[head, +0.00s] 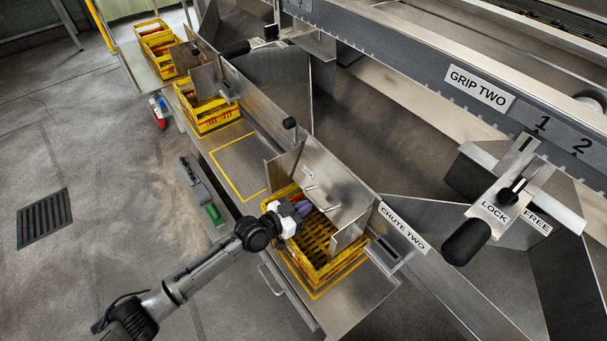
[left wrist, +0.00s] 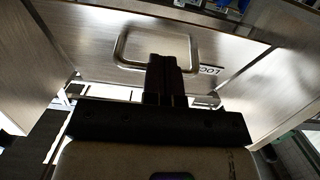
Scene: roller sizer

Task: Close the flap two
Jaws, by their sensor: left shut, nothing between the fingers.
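Flap two appears to be the bare metal plate (head: 335,185) between two side plates at chute two, above a yellow crate (head: 335,272). In the left wrist view a metal plate (left wrist: 95,50) with a U-shaped handle (left wrist: 122,52) and a small label, partly hidden, fills the space ahead. I cannot tell how far the flap is open. My left gripper (head: 301,208) is shut and empty, over the crate and in front of the plate. In the left wrist view its dark fingers (left wrist: 165,75) overlap the right side of the handle; whether they touch it is unclear.
A sign reading CHUTE TWO (head: 402,228) is at the right. A lever with a black grip (head: 466,242) stands near LOCK and FREE labels. More yellow crates (head: 207,118) stand farther back. An empty yellow-outlined spot (head: 240,160) lies left of the chute.

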